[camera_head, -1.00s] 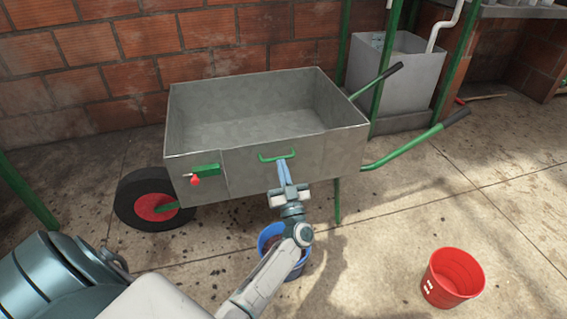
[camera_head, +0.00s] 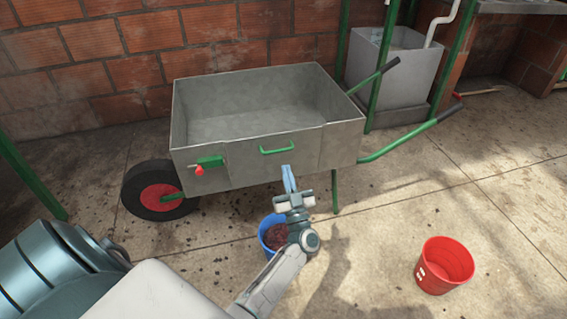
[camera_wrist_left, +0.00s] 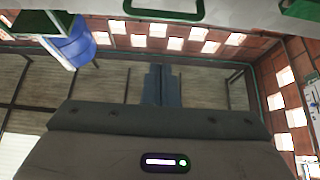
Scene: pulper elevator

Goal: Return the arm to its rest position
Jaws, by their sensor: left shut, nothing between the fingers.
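My left gripper (camera_head: 288,178) is shut and empty, in front of the wheelbarrow's front wall and just below its green handle. It also shows in the left wrist view (camera_wrist_left: 162,84), its two fingers side by side. The grey metal wheelbarrow (camera_head: 235,168) has a green handle (camera_head: 277,150) and a green latch with a red knob (camera_head: 200,170) on its front wall. The green handle also shows at the top of the left wrist view (camera_wrist_left: 165,14). The fingers are apart from the handle. My right gripper is not in view.
A blue bucket (camera_head: 267,236) with dark reddish contents stands below my left arm, partly hidden by it. A red bucket (camera_head: 444,266) stands on the floor at right. A grey tank (camera_head: 396,68) and a brick wall (camera_head: 130,60) are behind. The floor at right is mostly clear.

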